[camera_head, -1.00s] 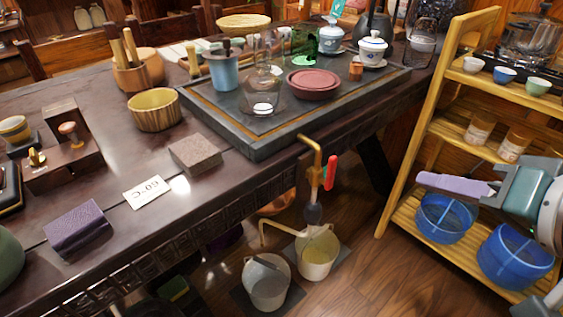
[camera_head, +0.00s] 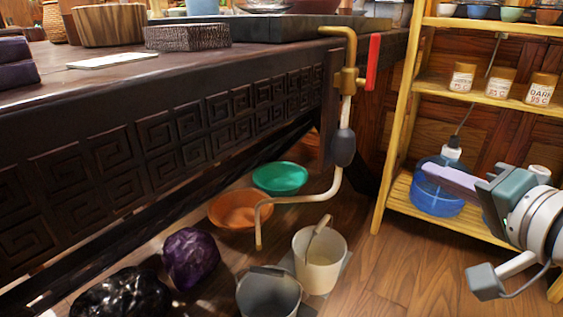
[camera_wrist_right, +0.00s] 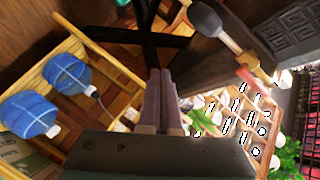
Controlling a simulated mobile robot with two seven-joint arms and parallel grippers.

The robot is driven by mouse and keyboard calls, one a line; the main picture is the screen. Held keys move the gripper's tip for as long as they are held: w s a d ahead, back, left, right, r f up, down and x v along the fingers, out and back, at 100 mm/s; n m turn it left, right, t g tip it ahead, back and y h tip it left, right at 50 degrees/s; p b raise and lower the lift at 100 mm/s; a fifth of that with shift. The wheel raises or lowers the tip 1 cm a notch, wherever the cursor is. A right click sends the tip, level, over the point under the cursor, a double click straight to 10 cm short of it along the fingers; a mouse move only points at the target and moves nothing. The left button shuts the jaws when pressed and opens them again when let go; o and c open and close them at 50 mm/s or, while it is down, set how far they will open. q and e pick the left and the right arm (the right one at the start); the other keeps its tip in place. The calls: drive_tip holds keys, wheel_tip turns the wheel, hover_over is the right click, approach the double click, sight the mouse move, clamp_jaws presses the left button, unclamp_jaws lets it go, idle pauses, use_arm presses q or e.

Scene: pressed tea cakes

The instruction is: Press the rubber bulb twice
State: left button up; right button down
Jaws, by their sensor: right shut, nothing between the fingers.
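The dark grey rubber bulb (camera_head: 343,148) sits in the pale hose that hangs from the brass tap at the table's edge. It also shows in the right wrist view (camera_wrist_right: 205,18), near the top. My right gripper (camera_head: 424,168) is shut and empty, to the right of the bulb and apart from it, in front of the shelf. Its two fingers (camera_wrist_right: 161,75) lie together in the wrist view. The red tap lever (camera_head: 373,62) stands upright beside the brass tap (camera_head: 346,82). My left gripper is not in view.
Below the hose stand a cream bucket (camera_head: 333,268) and a grey bucket (camera_head: 268,297). A green bowl (camera_head: 280,178) and an orange bowl (camera_head: 238,210) lie under the table (camera_head: 215,105). The wooden shelf (camera_head: 398,130) stands at right. Floor between is clear.

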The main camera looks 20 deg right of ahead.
sight(348, 149)
drive_tip(key=shift+d+f, duration=0.1)
drive_tip(key=shift+d, duration=0.15)
drive_tip(key=w+a, duration=0.6)
drive_tip(key=shift+w, duration=0.35)
drive_tip(key=shift+d, duration=0.1)
idle(0.4)
idle(0.8)
idle(0.8)
